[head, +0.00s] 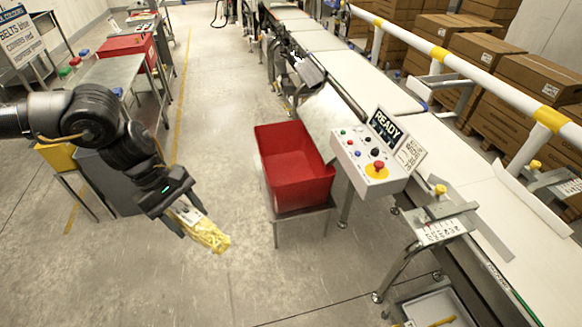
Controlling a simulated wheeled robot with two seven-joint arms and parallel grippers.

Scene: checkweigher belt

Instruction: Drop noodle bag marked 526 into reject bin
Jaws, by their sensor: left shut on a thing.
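My left gripper (179,215) is shut on a yellow noodle bag (211,238) with a white label. It holds the bag above the open floor, left of the red reject bin and apart from it. The number on the label is too small to read. The red reject bin (300,190) stands on a small metal stand at the centre and looks empty inside from here. My right gripper is not in view.
A control panel (372,162) with a READY screen stands just right of the bin. The conveyor belt (440,150) runs along the right, with a white-and-yellow rail and stacked cartons (543,82) behind. Metal tables (112,78) stand at the left. Floor between gripper and bin is clear.

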